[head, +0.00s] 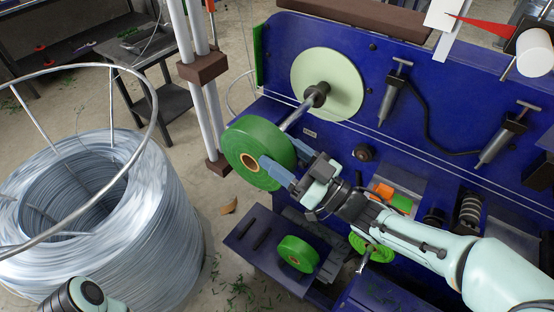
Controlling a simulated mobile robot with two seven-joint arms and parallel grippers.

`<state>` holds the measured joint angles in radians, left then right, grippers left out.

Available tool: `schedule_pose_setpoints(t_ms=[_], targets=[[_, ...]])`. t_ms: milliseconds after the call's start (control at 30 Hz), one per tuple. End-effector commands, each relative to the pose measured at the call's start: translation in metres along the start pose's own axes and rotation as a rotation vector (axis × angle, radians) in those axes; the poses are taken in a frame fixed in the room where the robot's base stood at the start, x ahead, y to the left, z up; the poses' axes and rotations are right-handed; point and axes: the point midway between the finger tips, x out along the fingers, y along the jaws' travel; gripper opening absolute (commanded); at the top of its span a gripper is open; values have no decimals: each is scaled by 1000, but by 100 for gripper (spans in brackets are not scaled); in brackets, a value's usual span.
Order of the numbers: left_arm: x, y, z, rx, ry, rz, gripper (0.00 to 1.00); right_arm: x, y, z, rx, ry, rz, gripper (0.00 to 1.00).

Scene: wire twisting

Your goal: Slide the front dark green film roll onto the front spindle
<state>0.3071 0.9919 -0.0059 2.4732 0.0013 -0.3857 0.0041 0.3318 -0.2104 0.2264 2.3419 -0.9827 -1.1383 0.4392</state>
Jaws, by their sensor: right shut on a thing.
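A green film roll (240,146) with an orange-brown core is in the middle of the head view. My right gripper (288,161) is shut on its right rim, with one blue-grey finger across the front face and the other towards the back. The roll is tilted, its core facing down and left. The front spindle (298,117) is a metal rod sticking out from a pale green disc (320,70) on the blue machine. Its near end goes out of sight behind the roll, so I cannot tell if it is inside the core. My left gripper is not in view.
Another green roll (298,252) sits on a dark shelf (245,247) below. One more green roll (385,246) is lower on the machine (290,40). A large wire coil (150,215) with a metal hoop stands left. White posts (205,110) rise close to the held roll.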

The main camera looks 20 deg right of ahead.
Motion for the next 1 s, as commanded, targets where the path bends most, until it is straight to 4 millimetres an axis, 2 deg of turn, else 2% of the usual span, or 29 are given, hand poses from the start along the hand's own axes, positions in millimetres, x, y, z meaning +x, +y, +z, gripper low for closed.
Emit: schedule_pose_setpoints(t_ms=[200, 400, 1000], targets=[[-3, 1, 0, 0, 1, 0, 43, 1, 19, -3, -3, 7, 0, 0], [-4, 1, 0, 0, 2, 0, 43, 1, 28, -2, -2, 6, -1, 0], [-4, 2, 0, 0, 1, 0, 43, 1, 30, -2, -2, 6, -1, 0]])
